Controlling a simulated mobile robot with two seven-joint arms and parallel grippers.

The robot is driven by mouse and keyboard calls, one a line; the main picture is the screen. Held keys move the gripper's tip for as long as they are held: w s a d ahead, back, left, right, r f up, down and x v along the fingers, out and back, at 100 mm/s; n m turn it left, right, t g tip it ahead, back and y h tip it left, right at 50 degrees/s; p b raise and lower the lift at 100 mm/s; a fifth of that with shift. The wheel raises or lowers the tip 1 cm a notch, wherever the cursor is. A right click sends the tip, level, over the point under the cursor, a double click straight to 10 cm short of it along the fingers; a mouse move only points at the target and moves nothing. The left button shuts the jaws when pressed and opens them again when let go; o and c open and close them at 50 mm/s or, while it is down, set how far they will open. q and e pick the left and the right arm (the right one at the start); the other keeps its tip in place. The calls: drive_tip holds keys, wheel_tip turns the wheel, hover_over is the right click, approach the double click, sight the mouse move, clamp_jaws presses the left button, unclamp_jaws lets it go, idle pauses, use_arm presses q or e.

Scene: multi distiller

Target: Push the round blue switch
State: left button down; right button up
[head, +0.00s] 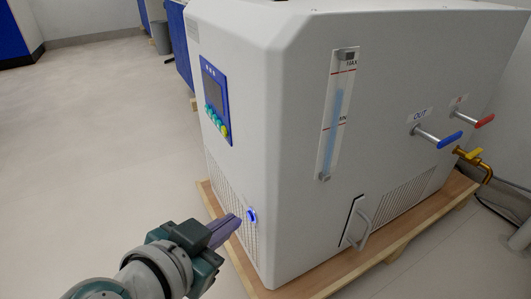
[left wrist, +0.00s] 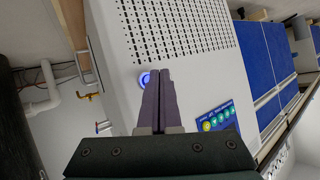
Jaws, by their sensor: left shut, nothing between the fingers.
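The round blue switch (head: 252,215) glows on the lower part of the white distiller cabinet (head: 290,130), beside a perforated vent. My left gripper (head: 238,218) is shut and empty, with its purple fingers pointing at the switch from the left in the head view. Its tips are very close to the switch; I cannot tell whether they touch. In the left wrist view the switch (left wrist: 145,79) shows as a blue ring just left of my left fingertips (left wrist: 160,72), which cover part of it. My right gripper is not in view.
A control panel (head: 214,97) with coloured buttons sits higher on the cabinet. A door handle (head: 359,224), blue OUT valve (head: 438,138), red valve (head: 472,116) and yellow tap (head: 468,154) are on its right face. A wooden pallet (head: 388,249) juts out below. The floor at left is clear.

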use_arm(q)
drive_tip(key=shift+w+d, duration=0.1)
drive_tip(key=shift+d, duration=0.05)
drive_tip(key=shift+w+d, duration=0.2)
drive_tip(key=shift+d, duration=0.05)
drive_tip(key=shift+w+d, duration=0.1)
drive_tip(key=shift+d, duration=0.1)
idle(0.9)
drive_tip(key=shift+s+a, duration=0.35)
drive_tip(key=shift+a, duration=0.2)
drive_tip(key=shift+a, duration=0.1)
drive_tip(key=shift+s+a+p, duration=0.25)
drive_tip(key=shift+s+a, duration=0.6)
drive_tip(key=shift+a, duration=0.35)
drive_tip(key=shift+s+a+p, duration=0.25)
drive_tip(key=shift+s+a, duration=0.6)
drive_tip(key=shift+a, duration=0.3)
